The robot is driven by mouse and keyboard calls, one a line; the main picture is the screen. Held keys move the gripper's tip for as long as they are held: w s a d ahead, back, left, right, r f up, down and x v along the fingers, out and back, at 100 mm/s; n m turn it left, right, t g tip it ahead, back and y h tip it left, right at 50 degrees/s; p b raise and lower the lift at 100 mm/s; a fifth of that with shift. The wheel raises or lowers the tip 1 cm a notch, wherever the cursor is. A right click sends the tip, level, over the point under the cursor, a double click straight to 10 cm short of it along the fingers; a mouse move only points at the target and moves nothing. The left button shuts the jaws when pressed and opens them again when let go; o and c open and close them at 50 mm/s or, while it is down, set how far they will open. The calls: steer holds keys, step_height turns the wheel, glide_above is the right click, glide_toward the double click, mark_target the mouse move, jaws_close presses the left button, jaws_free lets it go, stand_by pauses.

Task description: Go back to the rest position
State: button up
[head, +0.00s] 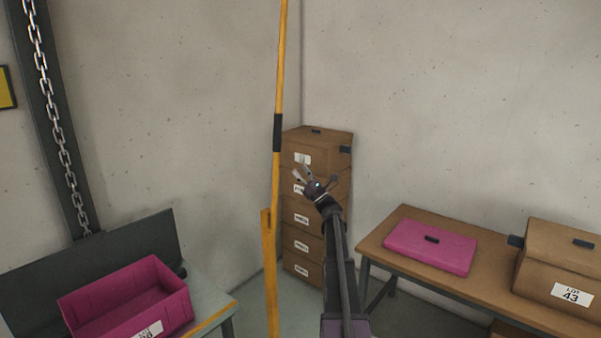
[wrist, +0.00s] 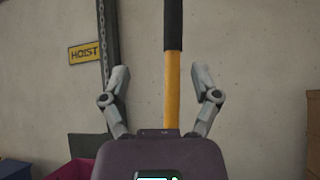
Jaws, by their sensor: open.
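My gripper (head: 316,178) is raised in the middle of the head view, in front of a stack of brown boxes. In the wrist view my gripper (wrist: 160,85) has its two grey fingers spread wide apart, with nothing held between them. A yellow pole with a black band (wrist: 173,60) shows behind the gap between the fingers. The gripper seems clear of the tables in the head view.
The yellow pole (head: 281,80) stands left of my arm. A pink open bin (head: 165,285) sits on the left table (head: 212,300). On the right table (head: 375,245) lie a pink lid (head: 430,252) and a brown box labelled 43 (head: 550,262). Stacked boxes (head: 302,228) stand in the corner.

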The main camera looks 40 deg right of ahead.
steer(key=shift+a, duration=0.1)
stand_by(0.3)
steer(key=w+a+f+n+g+y, duration=0.1)
steer(key=a+f+n+g+y, duration=0.2)
steer(key=a, duration=0.5)
steer(key=w+a+f+n+g+y, duration=0.1)
steer(key=a+f+n+g, duration=0.1)
steer(key=a+n+g, duration=0.45)
steer(key=w+a+f+n+g+y, duration=0.1)
steer(key=a+f+n, duration=0.15)
steer(key=a, duration=0.65)
steer(key=s+a+f+n+g+h, duration=0.1)
steer(key=s+a+f+n+g, duration=0.2)
steer(key=a+f, duration=0.35)
steer(key=s+a+f+n+g, duration=0.2)
steer(key=a+f+n+g, duration=0.2)
steer(key=a, duration=0.6)
steer(key=s+a+f+n+g+h, duration=0.4)
steer(key=s+a+f+n+g, duration=0.15)
steer(key=s+a+f, duration=0.3)
steer(key=s+a+f+n+g+h, duration=0.1)
steer(key=s+f+n+h, duration=0.1)
steer(key=s+n+h, duration=0.2)
steer(key=s+a+f+n+g+h, duration=0.1)
steer(key=s+f+n+h, duration=0.2)
steer(key=s, duration=0.7)
steer(key=shift+a+f+n+g+h, duration=0.2)
steer(key=shift+n+g+h, duration=0.2)
steer(key=shift+n+h, duration=0.45)
